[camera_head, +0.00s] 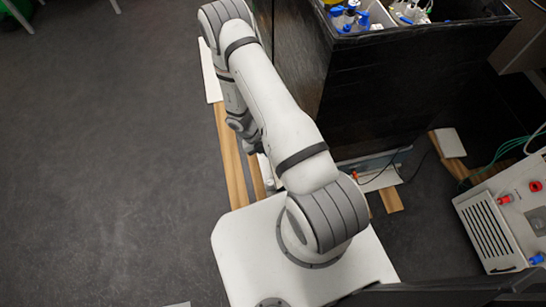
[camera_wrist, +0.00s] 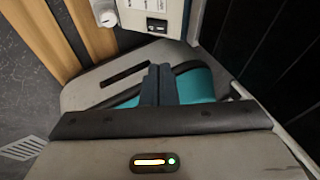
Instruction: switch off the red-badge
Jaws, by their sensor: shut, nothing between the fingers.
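In the wrist view, the lower part of a white unit shows at the top edge, with a small black switch (camera_wrist: 157,27) on its face and a round white knob (camera_wrist: 107,18) at its left. No red badge can be made out on it, as its upper part is out of frame. My gripper (camera_wrist: 160,70) is shut and empty, its dark fingertips pointing up the picture toward the switch, a gap below it in the picture. I cannot tell whether they touch anything. In the head view, the gripper is mostly hidden behind my arm.
A tall black enclosure (camera_head: 400,85) stands right of my arm, with blue-capped bottles (camera_head: 350,16) inside its top. Wooden beams (camera_head: 231,150) run along the floor at its left. A pale device (camera_head: 500,225) with red and blue fittings stands at far right.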

